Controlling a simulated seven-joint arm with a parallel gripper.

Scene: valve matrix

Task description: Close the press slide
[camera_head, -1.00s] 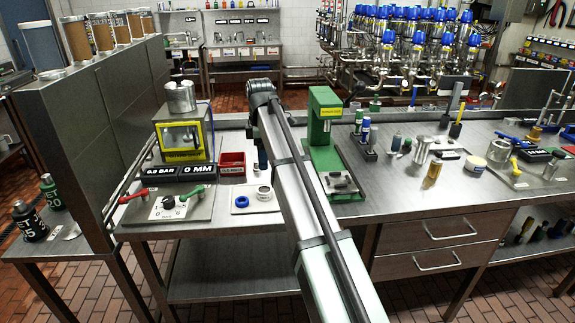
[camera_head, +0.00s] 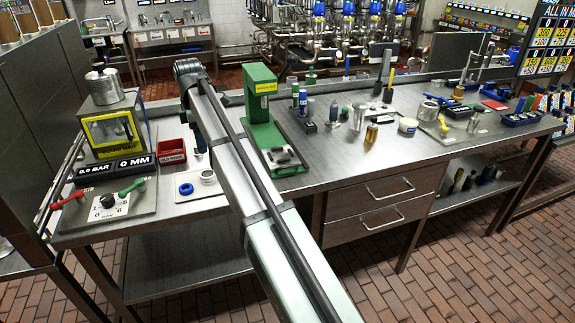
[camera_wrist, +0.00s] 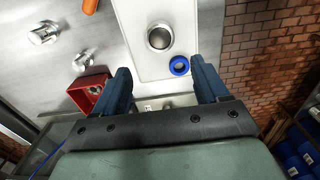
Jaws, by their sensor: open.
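A green press (camera_head: 262,110) with a yellow label stands on the steel bench, with small dark parts on its base. Left of it is a yellow-framed unit (camera_head: 112,130) with a metal cylinder on top and displays reading 0.0 BAR and 0 MM. I cannot tell which of them has the slide, or its position. My gripper (camera_wrist: 161,88) is open and empty above the bench, between the two units. It points down near a white mat (camera_wrist: 140,55) with a metal ring (camera_wrist: 159,38) and a blue ring (camera_wrist: 179,65). My arm hides part of the bench beside the press.
A red bin (camera_head: 172,151) sits behind the mat. A plate with a red handle (camera_head: 68,199), a green handle (camera_head: 131,188) and a dial lies at the bench's left front. Bottles and metal parts stand right of the press. The right front bench top is clear.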

